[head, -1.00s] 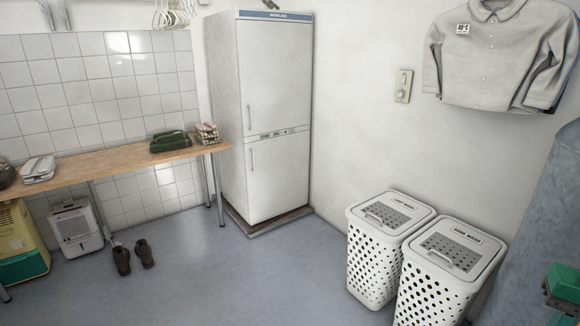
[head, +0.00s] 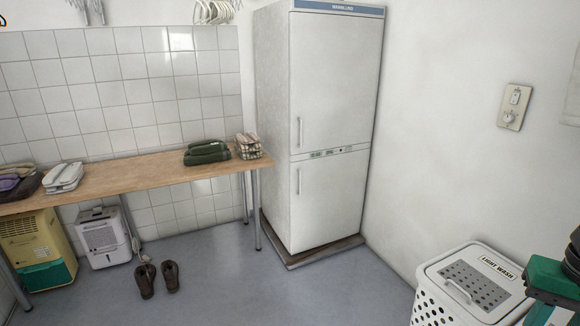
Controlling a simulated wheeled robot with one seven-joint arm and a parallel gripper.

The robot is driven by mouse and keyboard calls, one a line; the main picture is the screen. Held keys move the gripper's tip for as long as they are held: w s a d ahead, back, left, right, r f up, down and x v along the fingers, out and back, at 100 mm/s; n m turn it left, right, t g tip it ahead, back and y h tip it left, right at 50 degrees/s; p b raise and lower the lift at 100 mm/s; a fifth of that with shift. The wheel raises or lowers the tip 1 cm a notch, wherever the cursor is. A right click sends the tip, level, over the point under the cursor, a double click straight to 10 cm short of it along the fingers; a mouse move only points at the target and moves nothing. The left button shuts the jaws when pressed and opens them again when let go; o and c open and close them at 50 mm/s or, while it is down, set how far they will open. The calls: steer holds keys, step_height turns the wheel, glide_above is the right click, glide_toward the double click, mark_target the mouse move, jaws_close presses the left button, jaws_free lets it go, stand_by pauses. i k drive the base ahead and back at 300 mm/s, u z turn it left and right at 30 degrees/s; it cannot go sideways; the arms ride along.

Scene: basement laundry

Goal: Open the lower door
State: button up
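A tall white fridge-freezer (head: 335,120) stands against the back wall, right of the wooden table. Its lower door (head: 332,205) is shut, with a vertical handle (head: 299,181) near its upper left edge. The upper door (head: 338,85) is also shut, with its own handle (head: 299,134) at the lower left. A narrow panel strip separates the doors. A green and dark part at the lower right edge appears to be my arm, well apart from the fridge. My gripper's fingers do not show.
The fridge stands on a low plinth (head: 328,252). A wooden table (head: 130,176) stands left of it, its leg (head: 255,215) close by. Brown shoes (head: 146,281) lie on the floor. A white laundry hamper (head: 440,306) stands at lower right. The floor before the fridge is clear.

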mark_target(327, 193)
steer(key=u, duration=0.2)
steer(key=i, duration=2.65)
steer(key=u, duration=0.05)
